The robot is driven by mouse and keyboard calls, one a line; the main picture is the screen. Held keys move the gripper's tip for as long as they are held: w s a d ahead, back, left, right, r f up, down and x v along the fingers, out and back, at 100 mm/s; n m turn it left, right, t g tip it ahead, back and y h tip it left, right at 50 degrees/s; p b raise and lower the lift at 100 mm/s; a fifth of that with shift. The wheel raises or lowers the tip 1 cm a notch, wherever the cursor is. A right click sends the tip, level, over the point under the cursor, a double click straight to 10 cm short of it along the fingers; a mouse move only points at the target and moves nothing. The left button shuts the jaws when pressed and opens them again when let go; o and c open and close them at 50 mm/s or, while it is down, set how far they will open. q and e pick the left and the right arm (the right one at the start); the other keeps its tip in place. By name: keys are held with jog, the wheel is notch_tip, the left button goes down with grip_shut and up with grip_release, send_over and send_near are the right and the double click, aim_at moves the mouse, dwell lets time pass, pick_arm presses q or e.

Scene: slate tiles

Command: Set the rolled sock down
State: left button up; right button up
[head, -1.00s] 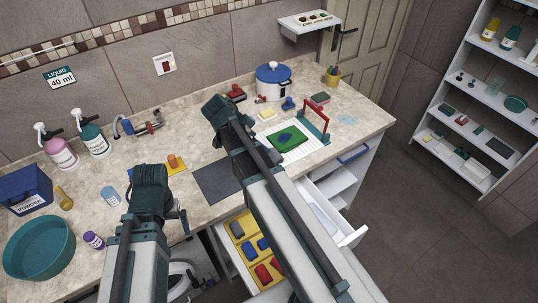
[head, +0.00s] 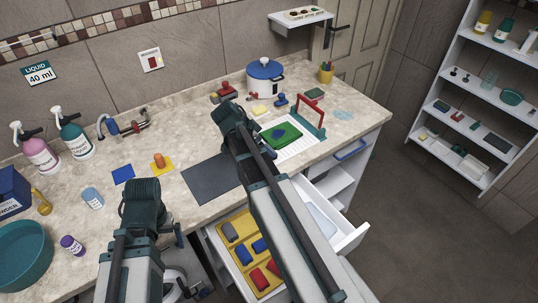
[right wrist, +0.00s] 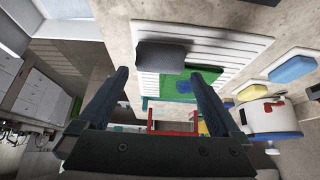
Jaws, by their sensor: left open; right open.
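A dark grey roll (right wrist: 165,55), which looks like the rolled sock, lies on the near edge of a white ribbed board in the right wrist view, beside a green cloth (right wrist: 178,88). My right gripper (right wrist: 160,76) is open, its fingers apart from the roll on either side in the picture. In the head view my right arm hides the roll and the right gripper; the green cloth (head: 284,134) shows on the white board (head: 300,146). My left gripper (head: 180,237) is open and empty near the counter's front edge, partly hidden by my arm.
An open drawer holds a yellow tray (head: 232,243) with grey, blue and red rolls. A red-handled frame (head: 309,108) stands at the board's far side. A blue-white pot (head: 265,78) stands behind. A dark grey mat (head: 207,180) lies bare.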

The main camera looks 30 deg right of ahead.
jog(key=b+x, duration=0.3)
jog(key=x, duration=0.1)
jog(key=shift+d+f, duration=0.1)
jog(key=shift+f, duration=0.15)
jog(key=shift+r, duration=0.1)
jog(key=shift+c, duration=0.2)
jog(key=c, duration=1.1)
jog(key=shift+r, duration=0.1)
notch_tip(320, 180, up, 10)
jog(key=p, duration=1)
notch_tip(320, 180, down, 2)
jog(key=shift+b, duration=0.95)
jog(key=shift+r, duration=0.1)
